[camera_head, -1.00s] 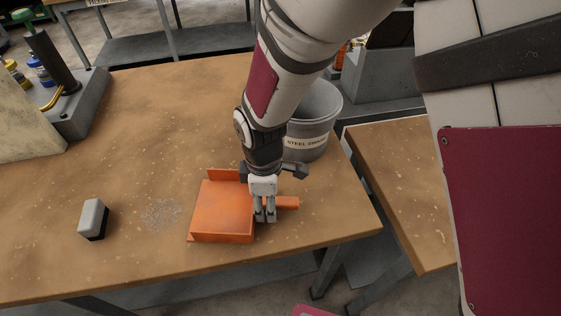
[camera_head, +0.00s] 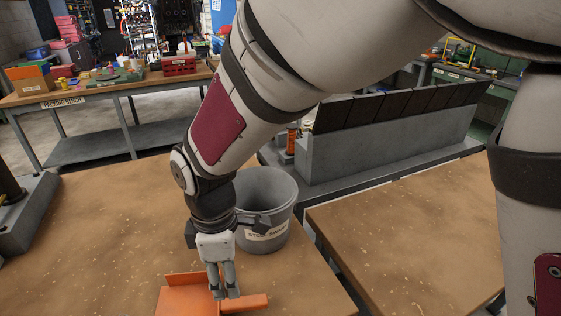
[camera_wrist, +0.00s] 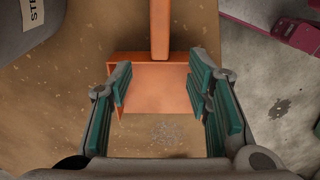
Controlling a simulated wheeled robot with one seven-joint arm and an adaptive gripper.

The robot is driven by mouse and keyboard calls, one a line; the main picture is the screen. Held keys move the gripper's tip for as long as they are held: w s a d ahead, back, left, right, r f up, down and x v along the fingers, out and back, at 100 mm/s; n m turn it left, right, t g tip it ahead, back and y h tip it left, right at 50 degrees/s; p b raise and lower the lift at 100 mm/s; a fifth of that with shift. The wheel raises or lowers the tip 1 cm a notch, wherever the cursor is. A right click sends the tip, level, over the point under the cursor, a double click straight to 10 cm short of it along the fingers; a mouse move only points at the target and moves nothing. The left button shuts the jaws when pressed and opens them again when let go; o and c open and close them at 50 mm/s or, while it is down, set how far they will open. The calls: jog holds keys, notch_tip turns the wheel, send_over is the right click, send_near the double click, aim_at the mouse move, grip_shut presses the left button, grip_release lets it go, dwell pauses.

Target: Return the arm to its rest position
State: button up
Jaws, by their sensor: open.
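My gripper (camera_head: 224,296) is at the lower left of the head view, pointing down over the orange dustpan (camera_head: 187,300). In the wrist view my gripper (camera_wrist: 165,100) is open, with its green-padded fingers spread and nothing held between them. The dustpan (camera_wrist: 155,85) lies on the wooden bench below, and its handle (camera_wrist: 159,28) runs up the wrist picture. I cannot tell whether the fingertips touch the dustpan. My arm reaches down from the top of the head view.
A grey bin (camera_head: 267,205) labelled for steel stands just behind my gripper. Another wooden table (camera_head: 410,240) is to the right, with a gap between. A patch of grey filings (camera_wrist: 165,132) lies by the dustpan. A packing bench (camera_head: 100,95) is at the back left.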

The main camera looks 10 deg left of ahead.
jog(key=w+d+r+m+t, duration=0.1)
jog(key=d+r+m, duration=0.45)
jog(key=d, duration=0.45)
jog(key=w+d+r+m+t, duration=0.1)
jog(key=d+r+m, duration=0.5)
jog(key=d, duration=0.5)
jog(key=s+d+r+m+t, duration=0.2)
jog(key=s+d+r+m, duration=0.2)
jog(key=s+d+m, duration=0.6)
jog(key=d, duration=0.3)
jog(key=shift+s+d+r, duration=0.2)
jog(key=shift+s+d, duration=0.05)
jog(key=shift+s, duration=0.05)
